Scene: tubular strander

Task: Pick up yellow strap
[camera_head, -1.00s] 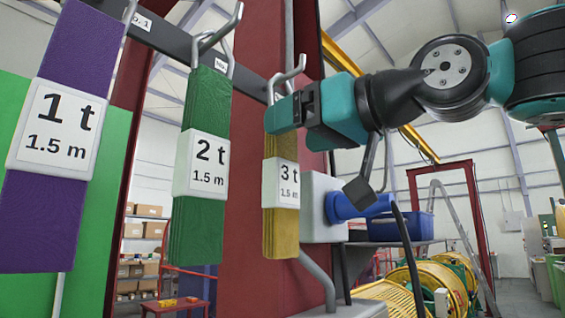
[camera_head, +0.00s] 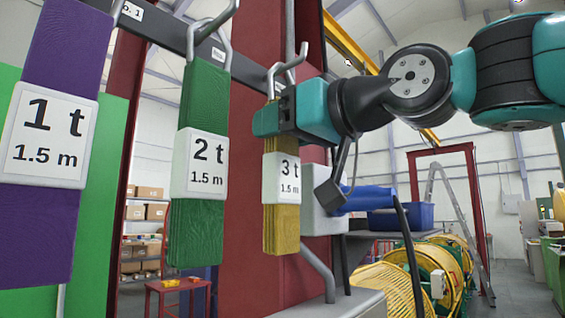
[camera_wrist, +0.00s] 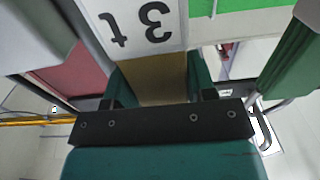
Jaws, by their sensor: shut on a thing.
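The yellow strap (camera_head: 281,228) hangs from a metal hook on the dark rail, with a white label reading 3 t, 1.5 m around its middle. My gripper (camera_head: 268,121) is at the strap's upper part, above the label, and is shut on it. In the wrist view, the strap (camera_wrist: 158,78) lies between the two teal fingers of my gripper (camera_wrist: 160,85), with the label upside down beyond them. The strap's top is partly hidden by my gripper in the head view; its upper end still appears to be at the hook.
A green strap (camera_head: 196,232) labelled 2 t and a purple strap (camera_head: 45,235) labelled 1 t hang to the left on their own hooks (camera_head: 222,40). A red column (camera_head: 245,200) stands behind. A blue cylindrical part (camera_head: 370,199) is close below my arm.

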